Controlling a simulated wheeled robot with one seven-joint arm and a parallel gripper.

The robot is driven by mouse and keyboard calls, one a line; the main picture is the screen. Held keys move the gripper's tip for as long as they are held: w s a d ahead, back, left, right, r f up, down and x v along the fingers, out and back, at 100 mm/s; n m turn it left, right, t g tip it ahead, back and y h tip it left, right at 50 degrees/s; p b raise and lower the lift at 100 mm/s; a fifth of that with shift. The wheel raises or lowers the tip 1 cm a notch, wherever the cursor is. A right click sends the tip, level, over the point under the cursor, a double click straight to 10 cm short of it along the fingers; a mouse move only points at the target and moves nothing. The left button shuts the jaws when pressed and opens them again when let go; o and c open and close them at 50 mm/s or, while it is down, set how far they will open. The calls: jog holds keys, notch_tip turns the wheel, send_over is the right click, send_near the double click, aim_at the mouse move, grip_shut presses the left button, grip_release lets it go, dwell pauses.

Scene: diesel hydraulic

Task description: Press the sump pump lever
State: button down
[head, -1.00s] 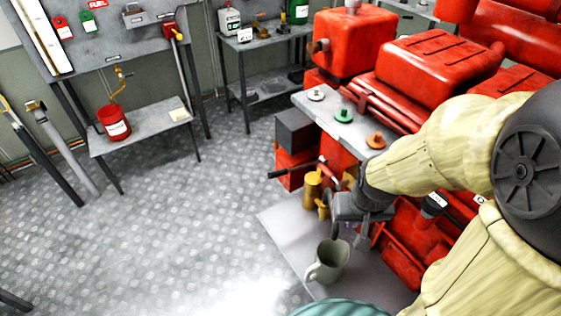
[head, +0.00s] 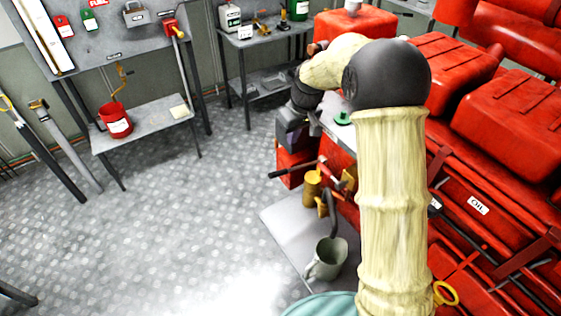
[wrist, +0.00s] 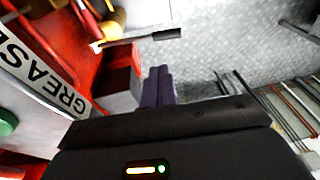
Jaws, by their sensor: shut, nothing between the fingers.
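The lever is a thin bar with a black handle (head: 292,171), sticking out leftward beside a yellow cylinder (head: 312,186) low on the red engine. I take it to be the sump pump lever; no label on it is readable. In the wrist view its black handle (wrist: 152,36) lies near the top, beyond my fingertips and apart from them. My gripper (wrist: 158,72) is shut and empty, its two dark fingers side by side. In the head view my wrist (head: 304,95) hangs above and beyond the lever, near the engine's corner; my fingers are hard to make out there.
A grey-green mug (head: 327,259) stands on the plate (head: 290,230) below the pump. A shelf with a green knob (head: 343,118) and a GREASE label (wrist: 45,72) is close to my gripper. Red engine covers (head: 510,115) fill the right.

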jog(key=shift+w+a+n, duration=0.3)
jog(key=shift+w+a, duration=0.45)
jog(key=p, duration=0.3)
send_over(281, 171)
jog(key=w, duration=0.1)
jog(key=x, duration=0.3)
jog(key=d+x, duration=0.1)
jog(key=x, duration=0.2)
jog(key=s+x, duration=0.1)
jog(key=x, duration=0.3)
jog(key=shift+d+f, duration=0.2)
jog(key=shift+d, duration=0.15)
jog(key=shift+s+a+f+p, duration=0.1)
jog(key=shift+s+f+p, duration=0.2)
jog(key=shift+f, duration=0.55)
jog(key=shift+s+f+p, duration=0.15)
jog(key=shift+s+f, duration=0.1)
jog(key=shift+f, duration=0.6)
